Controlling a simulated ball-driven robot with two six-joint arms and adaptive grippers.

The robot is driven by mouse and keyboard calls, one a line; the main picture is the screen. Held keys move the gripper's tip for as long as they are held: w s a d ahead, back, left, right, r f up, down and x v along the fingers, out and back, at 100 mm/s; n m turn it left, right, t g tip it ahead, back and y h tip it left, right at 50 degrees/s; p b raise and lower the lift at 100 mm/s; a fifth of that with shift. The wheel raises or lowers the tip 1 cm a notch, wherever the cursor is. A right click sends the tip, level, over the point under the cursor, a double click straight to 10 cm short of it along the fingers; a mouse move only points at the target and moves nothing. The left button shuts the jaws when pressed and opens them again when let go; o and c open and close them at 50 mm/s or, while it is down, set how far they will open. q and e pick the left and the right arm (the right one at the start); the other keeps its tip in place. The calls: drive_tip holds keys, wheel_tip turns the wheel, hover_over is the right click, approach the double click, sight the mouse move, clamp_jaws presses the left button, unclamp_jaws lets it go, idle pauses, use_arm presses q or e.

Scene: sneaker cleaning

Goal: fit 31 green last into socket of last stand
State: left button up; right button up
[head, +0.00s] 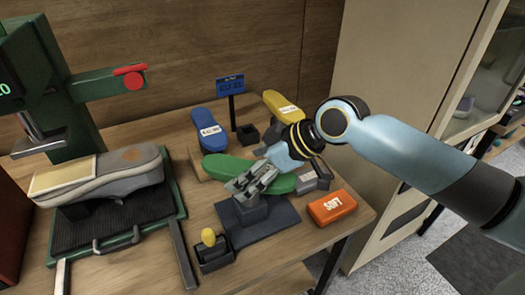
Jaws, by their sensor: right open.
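The green last (222,165) lies roughly level at the middle of the table, above or just behind the post of the last stand (280,229). The stand has a dark flat base and a short upright block. My right gripper (245,186) is open, over the near side of the green last and close above the stand's block. The gripper covers the last's middle and the top of the stand, so the socket is hidden. I cannot tell whether the last is seated in it. My left gripper is not in view.
A blue last (207,127) and a yellow last (279,103) are behind, near a blue sign (231,85). An orange SOFT block (332,207) is at right. A yellow-knobbed tool in a dark holder (213,251) is in front. A green press (62,112) with a grey shoe (125,183) stands left.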

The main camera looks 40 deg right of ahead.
drive_tip(key=v, duration=1)
drive_tip(key=shift+d, duration=0.1)
drive_tip(key=shift+s+d+r, duration=0.1)
drive_tip(key=shift+s+r, duration=0.35)
drive_tip(key=shift+r, duration=0.15)
